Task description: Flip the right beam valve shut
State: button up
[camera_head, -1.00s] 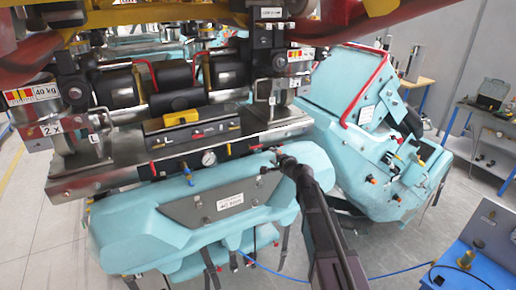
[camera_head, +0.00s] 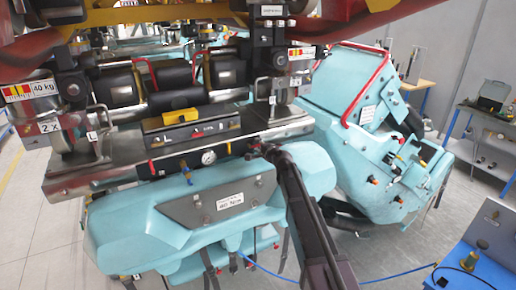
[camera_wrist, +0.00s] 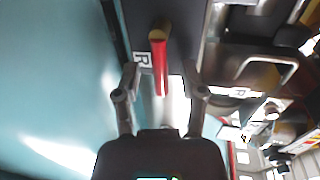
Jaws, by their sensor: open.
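The right beam valve (camera_wrist: 160,65) shows in the wrist view as a red lever on a yellowish pivot, on a dark panel beside a label with the letter R. My gripper (camera_wrist: 160,85) is open, with one finger on each side of the lever in the picture. No contact shows, and I cannot tell how deep the lever sits between the fingers. In the head view my gripper (camera_head: 258,150) is at the right part of the metal beam's front face (camera_head: 105,178). The right lever is not clear there.
Another red lever (camera_head: 152,167) is at the beam's left. A pressure gauge (camera_head: 208,157) sits between it and my gripper. A yellow box (camera_head: 180,117) is on top. A teal seat shell (camera_head: 160,235) lies close below the beam, and another teal seat (camera_head: 390,165) stands at right.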

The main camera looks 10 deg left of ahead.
jog(key=shift+w, duration=0.1)
grip_shut()
jog(key=shift+r+n, duration=0.15)
jog(key=shift+n, duration=0.15)
jog(key=n, duration=0.1)
jog(key=r+n+h+p, duration=0.1)
jog(key=shift+a+n+t, duration=0.15)
jog(key=shift+n+t, duration=0.15)
jog(key=shift+s+a+r+n+t, duration=0.1)
jog(key=shift+r+n+t, duration=0.1)
jog(key=shift+n, duration=0.55)
jog(key=shift+s+a+r+n+t, duration=0.1)
jog(key=shift+r+n+t, duration=0.1)
jog(key=shift+n, duration=0.55)
